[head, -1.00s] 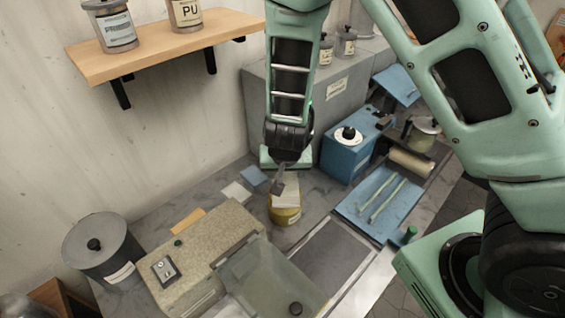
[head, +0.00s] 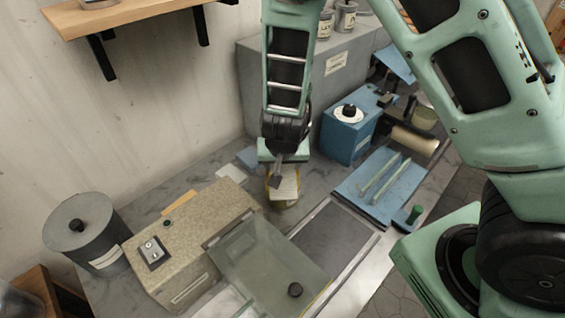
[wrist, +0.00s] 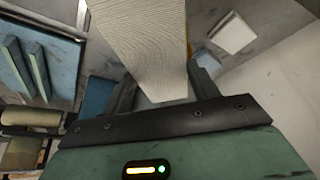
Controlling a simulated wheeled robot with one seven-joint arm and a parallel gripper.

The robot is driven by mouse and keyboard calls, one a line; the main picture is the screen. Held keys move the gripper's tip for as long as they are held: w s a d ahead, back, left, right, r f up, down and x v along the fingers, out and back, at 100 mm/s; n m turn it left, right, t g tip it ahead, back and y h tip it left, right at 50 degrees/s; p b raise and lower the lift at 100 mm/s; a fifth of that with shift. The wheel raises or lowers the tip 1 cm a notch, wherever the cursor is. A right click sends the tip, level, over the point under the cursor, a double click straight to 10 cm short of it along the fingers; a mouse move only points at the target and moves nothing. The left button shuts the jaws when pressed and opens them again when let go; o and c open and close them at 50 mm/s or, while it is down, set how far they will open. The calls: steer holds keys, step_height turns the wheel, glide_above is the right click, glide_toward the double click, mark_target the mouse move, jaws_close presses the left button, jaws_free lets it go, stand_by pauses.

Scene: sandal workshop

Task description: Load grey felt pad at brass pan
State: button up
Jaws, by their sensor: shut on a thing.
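My gripper (head: 284,170) is shut on a pale, grey-white pad (head: 286,187) with a ribbed surface, which looks like the felt pad. In the wrist view the pad (wrist: 140,40) extends away from between the fingers (wrist: 160,85). The brass pan (head: 285,204) stands on the bench directly below or just behind the pad, and the pad hides much of it. A yellow sliver beside the pad in the wrist view may be the pan's edge. I cannot tell whether the pad touches the pan.
A beige machine with a clear lid (head: 268,262) stands in front, beside a dark grey canister (head: 85,230). A white square (head: 231,173) and a blue square (head: 249,157) lie behind the pan. A blue board with two bars (head: 378,190) and a blue box (head: 346,138) are right.

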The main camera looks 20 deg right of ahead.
mark_target(282, 168)
steer(key=shift+f+b, duration=0.9)
steer(key=shift+f, duration=0.2)
stand_by(1.2)
stand_by(0.5)
step_height(282, 168, up, 7)
steer(key=p, duration=0.7)
steer(key=shift+p, duration=0.3)
steer(key=shift+r, duration=0.1)
stand_by(0.4)
